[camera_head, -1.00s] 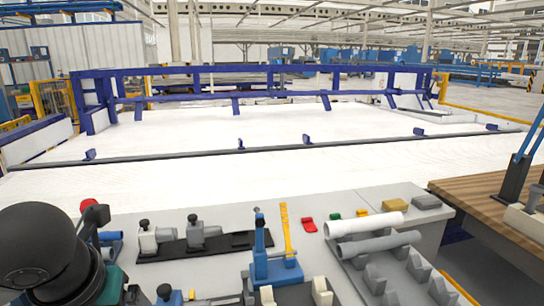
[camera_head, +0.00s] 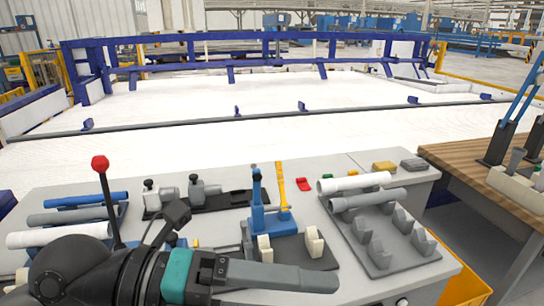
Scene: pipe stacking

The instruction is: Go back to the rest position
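My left arm comes in from the lower left, with a teal ring at its wrist. My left gripper (camera_head: 318,278) lies sideways across the front of the bench and points right. I see it from the side, so the finger gap is hidden. No pipe shows at its tip. My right gripper is out of view. A white pipe (camera_head: 352,182) and a grey pipe (camera_head: 368,199) lie side by side on the right grey rack (camera_head: 378,250). A blue pipe (camera_head: 85,200), a grey pipe (camera_head: 78,215) and a white pipe (camera_head: 58,235) lie on the left rack, partly behind my arm.
A blue clamp fixture (camera_head: 265,218) with cream blocks stands mid-bench, close behind my gripper. A red-knobbed lever (camera_head: 101,165) stands beside the left rack. A black plate with grey fittings (camera_head: 205,198) lies behind. A wooden table (camera_head: 480,170) is at right.

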